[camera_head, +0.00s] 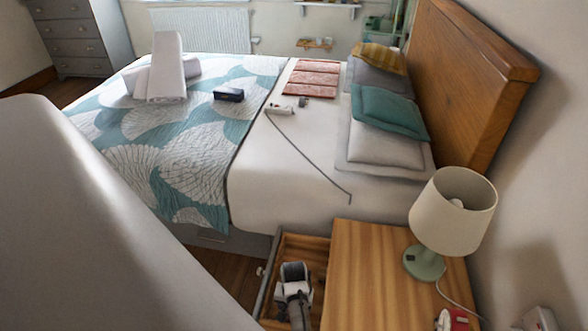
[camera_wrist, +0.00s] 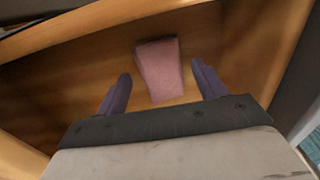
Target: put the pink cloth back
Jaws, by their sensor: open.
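The pink cloth (camera_wrist: 158,68) lies folded on the wooden floor of the open drawer (camera_wrist: 60,75) in the wrist view. My gripper (camera_wrist: 161,76) is open, its two dark purple fingers apart with the cloth between and beyond them. No clear contact between fingers and cloth shows. In the head view my gripper (camera_head: 293,283) is down in the pulled-out drawer (camera_head: 304,246) of the wooden bedside cabinet (camera_head: 365,275). The cloth is hidden there.
A lamp (camera_head: 452,215) stands on the cabinet top, with a red and white item (camera_head: 452,320) near the front. The bed (camera_head: 300,175) is close behind the drawer. It holds a reddish panelled piece (camera_head: 313,77), a dark box (camera_head: 229,94) and folded white towels (camera_head: 166,75).

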